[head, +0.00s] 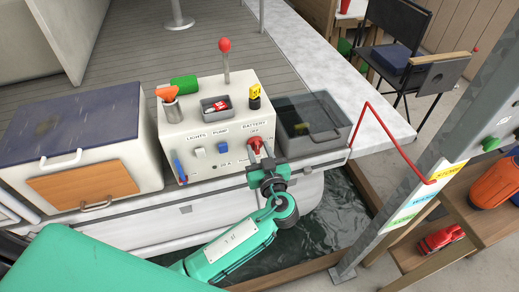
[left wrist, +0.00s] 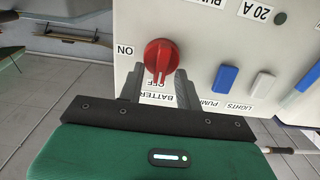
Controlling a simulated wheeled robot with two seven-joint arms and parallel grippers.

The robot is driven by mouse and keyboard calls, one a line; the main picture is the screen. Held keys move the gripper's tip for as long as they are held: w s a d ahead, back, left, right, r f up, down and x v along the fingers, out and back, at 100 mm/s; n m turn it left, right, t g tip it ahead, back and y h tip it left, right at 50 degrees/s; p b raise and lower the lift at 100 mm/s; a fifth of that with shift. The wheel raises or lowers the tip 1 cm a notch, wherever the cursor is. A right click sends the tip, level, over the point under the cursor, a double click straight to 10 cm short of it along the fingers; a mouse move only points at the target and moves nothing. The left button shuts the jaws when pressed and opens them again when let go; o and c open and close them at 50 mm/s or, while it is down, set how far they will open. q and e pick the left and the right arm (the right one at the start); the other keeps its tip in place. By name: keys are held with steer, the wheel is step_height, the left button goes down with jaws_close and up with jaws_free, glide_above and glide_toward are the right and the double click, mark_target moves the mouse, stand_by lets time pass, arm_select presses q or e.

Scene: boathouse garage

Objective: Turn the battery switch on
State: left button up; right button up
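The battery switch is a red rotary knob (head: 262,144) on the front of a white console (head: 236,122), at the right end of its row of controls. In the left wrist view the knob (left wrist: 160,57) has its grip ridge lined up with the OFF label below it; the ON label is to its left. My left gripper (head: 260,157) is in front of the knob. In the left wrist view its two dark fingers (left wrist: 160,76) stand apart, one on each side of the knob's lower part. I cannot tell whether they touch it. My right gripper is not in view.
Lights and pump switches (head: 210,151) sit left of the knob. A red-balled lever (head: 226,62), a grey tray (head: 215,106) and a yellow item (head: 255,96) top the console. An open dark bin (head: 312,122) is to its right. A grey post (head: 408,190) stands farther right.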

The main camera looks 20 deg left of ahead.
arm_select(q)
jaws_close()
